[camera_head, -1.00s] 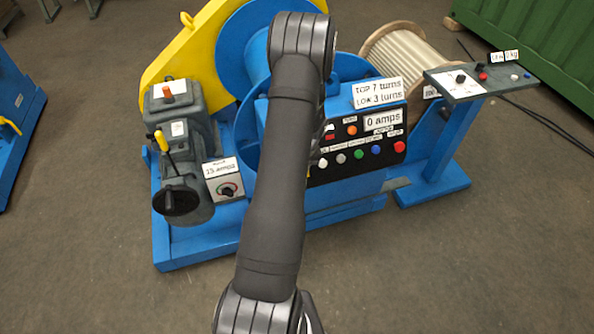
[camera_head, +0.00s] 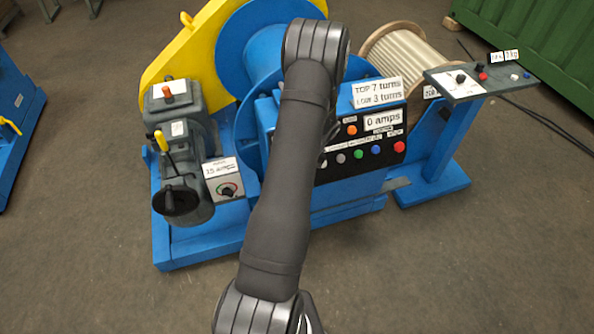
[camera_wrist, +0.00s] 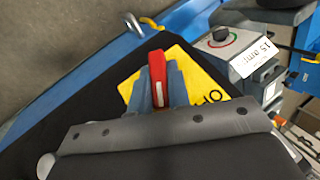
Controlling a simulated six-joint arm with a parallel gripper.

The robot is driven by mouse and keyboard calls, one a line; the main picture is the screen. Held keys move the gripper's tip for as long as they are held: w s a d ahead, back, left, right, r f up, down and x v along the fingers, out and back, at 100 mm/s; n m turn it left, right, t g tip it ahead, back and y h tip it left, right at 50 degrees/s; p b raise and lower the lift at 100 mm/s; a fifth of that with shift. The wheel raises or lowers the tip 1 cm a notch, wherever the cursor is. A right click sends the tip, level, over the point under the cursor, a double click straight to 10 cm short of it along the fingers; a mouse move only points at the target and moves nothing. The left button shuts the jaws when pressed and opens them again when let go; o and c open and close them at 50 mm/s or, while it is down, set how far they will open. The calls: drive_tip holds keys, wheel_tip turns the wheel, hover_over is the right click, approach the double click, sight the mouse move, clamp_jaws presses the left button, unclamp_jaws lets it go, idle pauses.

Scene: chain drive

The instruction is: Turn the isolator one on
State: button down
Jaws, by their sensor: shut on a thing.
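The isolator shows in the wrist view as a red handle (camera_wrist: 157,66) with a white stripe, on a yellow plate (camera_wrist: 196,66). Black lettering on the plate is partly covered, so I cannot read its position marks fully. My gripper (camera_wrist: 158,86) has its grey-blue fingers closed on either side of the red handle. The handle points nearly up the picture. In the head view my arm hides the isolator and most of the gripper.
A grey box with a dial (camera_head: 229,190), labelled 15 amps, sits left of my arm; it also shows in the wrist view (camera_wrist: 220,35). The black button panel (camera_head: 345,166) is right of my arm. A lever (camera_head: 162,142) stands on the grey motor unit.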

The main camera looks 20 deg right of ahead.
drive_tip(key=shift+m+t+y, duration=0.5)
drive_tip(key=shift+m+y, duration=0.4)
drive_tip(key=shift+y, duration=0.6)
drive_tip(key=shift+d, duration=0.1)
drive_tip(key=c, duration=1.4)
unclamp_jaws()
drive_tip(key=shift+o, duration=0.2)
drive_tip(key=v, duration=1.7)
drive_tip(key=shift+d, duration=0.2)
drive_tip(key=shift+s, duration=0.1)
drive_tip(key=x, duration=1.7)
drive_tip(key=shift+a, duration=0.25)
drive_tip(key=shift+d, duration=0.1)
